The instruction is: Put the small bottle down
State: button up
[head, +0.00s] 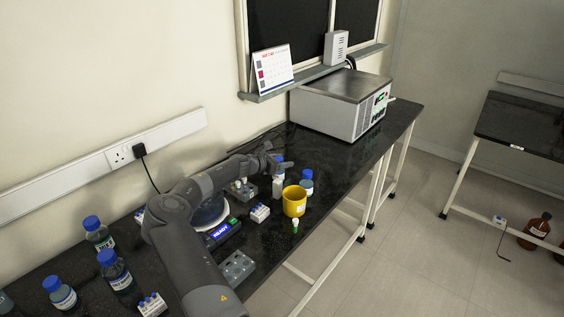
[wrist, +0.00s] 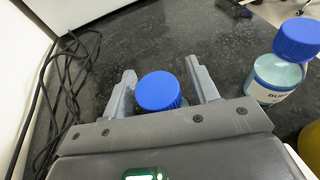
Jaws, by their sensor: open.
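A small bottle with a blue cap (wrist: 158,91) stands between the two fingers of my gripper (wrist: 160,72) in the wrist view. The fingers are open, with a gap on each side of the cap. The bottle's body is mostly hidden by the gripper housing. In the head view my gripper (head: 274,159) is over the black bench, and the bottle there is partly covered by it.
Another blue-capped bottle (wrist: 280,70) stands close on the right; it also shows in the head view (head: 306,183). A yellow beaker (head: 294,202) is in front. Black cables (wrist: 50,95) lie at the left. A large grey instrument (head: 345,103) occupies the bench's far end.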

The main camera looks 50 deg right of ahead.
jog(key=shift+r, duration=0.15)
jog(key=v, duration=1.2)
jog(key=s+a+r+m+t+y, duration=0.2)
jog(key=s+a+r+m+y, duration=0.2)
jog(key=a, duration=0.7)
jog(key=s+a+r+m+t+y, duration=0.2)
jog(key=s+a+r+m+y, duration=0.25)
jog(key=a, duration=0.65)
jog(key=s+a+r+m+t+y, duration=0.1)
jog(key=s+a+r+m+y, duration=0.3)
jog(key=a, duration=0.7)
jog(key=s+a+r+m+t+y, duration=0.1)
jog(key=s+a+r, duration=0.2)
jog(key=s+a, duration=0.5)
jog(key=s+a+r+m+t, duration=0.2)
jog(key=s+a+r, duration=0.2)
jog(key=s+a, duration=0.5)
jog(key=shift+s+a+r+t+y, duration=0.15)
jog(key=shift+s+a+t+y, duration=0.2)
jog(key=shift+a, duration=0.9)
